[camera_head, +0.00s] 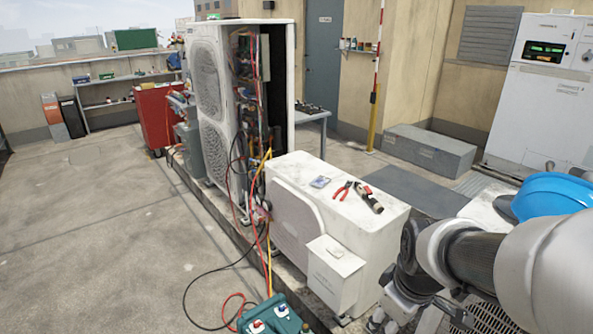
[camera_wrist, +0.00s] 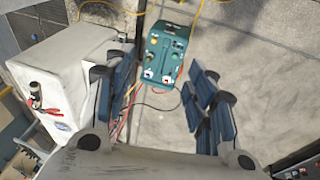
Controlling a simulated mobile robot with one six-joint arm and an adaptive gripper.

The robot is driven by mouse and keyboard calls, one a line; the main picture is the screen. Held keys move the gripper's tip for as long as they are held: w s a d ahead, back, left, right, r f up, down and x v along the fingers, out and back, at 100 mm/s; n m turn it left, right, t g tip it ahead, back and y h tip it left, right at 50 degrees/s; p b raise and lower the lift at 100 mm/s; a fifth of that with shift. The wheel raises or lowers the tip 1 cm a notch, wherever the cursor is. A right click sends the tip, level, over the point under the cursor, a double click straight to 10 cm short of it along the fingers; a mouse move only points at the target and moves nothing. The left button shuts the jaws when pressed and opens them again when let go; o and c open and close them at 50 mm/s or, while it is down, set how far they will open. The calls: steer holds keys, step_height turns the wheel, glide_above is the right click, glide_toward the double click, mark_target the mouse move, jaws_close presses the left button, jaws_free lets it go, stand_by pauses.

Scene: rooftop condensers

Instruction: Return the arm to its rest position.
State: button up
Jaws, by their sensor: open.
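My arm comes in from the lower right of the head view and reaches left, beside the low white condenser unit (camera_head: 290,215). My gripper (camera_wrist: 163,98) shows in the wrist view with its blue-grey fingers wide apart and nothing between them. In the head view its end is low, near the bottom edge, partly hidden and cut off. A teal box-shaped unit (camera_wrist: 168,52) with hoses lies on the floor beyond the fingers in the wrist view; it also shows at the bottom of the head view (camera_head: 270,318).
Red-handled pliers (camera_head: 343,190), another hand tool (camera_head: 370,202) and a small card lie on the low unit. A tall opened condenser (camera_head: 208,95) stands behind it. Yellow, red and black hoses run down to the floor. The concrete floor (camera_head: 90,220) at left is mostly clear.

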steer(key=s+a+r+m, duration=0.2)
steer(key=s+r+m, duration=0.1)
steer(key=s, duration=0.4)
steer(key=s+a+r+m+t, duration=0.1)
steer(key=s+r+m, duration=0.3)
steer(key=s, duration=0.4)
steer(key=shift+a+t, duration=0.3)
steer(key=shift+a, duration=0.15)
steer(key=shift+r, duration=0.1)
